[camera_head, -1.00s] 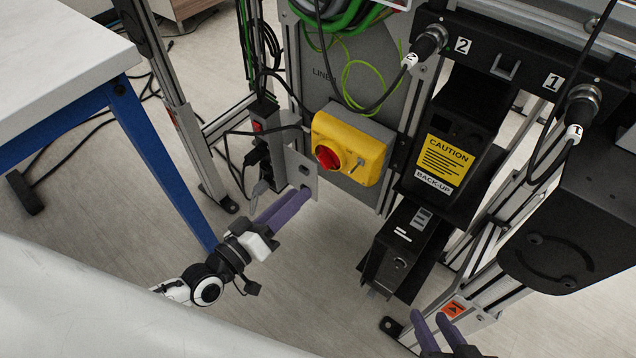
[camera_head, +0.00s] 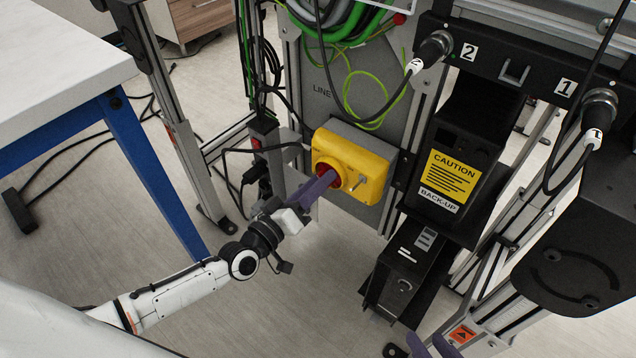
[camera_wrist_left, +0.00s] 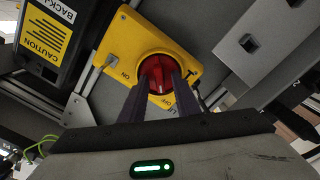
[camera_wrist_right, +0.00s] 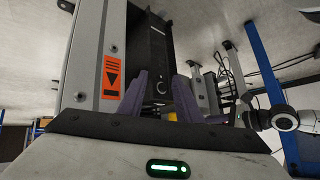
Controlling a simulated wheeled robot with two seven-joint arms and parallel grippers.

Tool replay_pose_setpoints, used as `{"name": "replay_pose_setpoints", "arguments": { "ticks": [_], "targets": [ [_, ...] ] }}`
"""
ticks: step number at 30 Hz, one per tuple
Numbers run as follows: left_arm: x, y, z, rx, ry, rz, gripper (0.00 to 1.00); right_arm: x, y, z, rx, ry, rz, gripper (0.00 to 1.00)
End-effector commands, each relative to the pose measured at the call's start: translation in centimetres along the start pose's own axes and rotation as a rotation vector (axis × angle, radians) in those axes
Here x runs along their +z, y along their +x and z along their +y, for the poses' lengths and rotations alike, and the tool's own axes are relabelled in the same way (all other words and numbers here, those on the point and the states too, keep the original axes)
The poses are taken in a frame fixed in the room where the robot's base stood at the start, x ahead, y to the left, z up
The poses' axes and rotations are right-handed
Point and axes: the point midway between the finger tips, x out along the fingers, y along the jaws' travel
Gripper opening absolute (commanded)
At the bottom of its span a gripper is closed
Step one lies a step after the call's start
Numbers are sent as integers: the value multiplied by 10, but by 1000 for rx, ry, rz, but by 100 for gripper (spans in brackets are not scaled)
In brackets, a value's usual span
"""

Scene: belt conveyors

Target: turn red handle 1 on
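The red handle (camera_head: 321,168) is a round red knob on the yellow switch box (camera_head: 372,168). In the left wrist view the red handle (camera_wrist_left: 158,70) faces me, with ON and OFF marks beside it. My left gripper (camera_head: 328,180) is at the front of the handle. In the left wrist view the fingers of my left gripper (camera_wrist_left: 162,76) are apart, one on each side of the handle's middle; I cannot tell whether they touch it. The fingers hide part of the knob. My right gripper (camera_wrist_right: 160,76) is open and empty, low at the right in the head view (camera_head: 431,347).
A black CAUTION BACK-UP box (camera_head: 448,180) and a lower black unit (camera_head: 402,275) stand right of the switch box. A metal bracket (camera_head: 292,160) and cables are close on its left. A white table (camera_head: 60,60) is at the left. The floor below is clear.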

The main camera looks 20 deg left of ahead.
Motion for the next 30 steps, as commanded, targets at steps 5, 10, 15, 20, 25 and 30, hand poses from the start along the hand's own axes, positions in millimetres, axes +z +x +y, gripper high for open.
{"name": "replay_pose_setpoints", "arguments": {
  "ticks": [5, 10, 15, 20, 25, 30],
  "targets": [
    [0, 0, 0, 0, 0, 0, 24, -1, 0, 0, -1, 0, 2, 31],
    [0, 0, 0, 0, 0, 0, 0, -1, 0, 0, -1, 0, 4, 31],
    [0, 0, 0, 0, 2, 0, 0, -2, 0, 0, 0, -1, 6, 31],
    [-1, -1, 1, -1, 29, 1, 0, -6, -2, 0, 2, -1, 17, 31],
    [-2, -1, 2, -2, 105, 1, 0, -9, -8, 1, 11, 4, 31, 31],
    [-2, -1, 2, -2, 233, 1, 0, -2, -16, 7, 33, 22, 43, 31]
  ]
}}
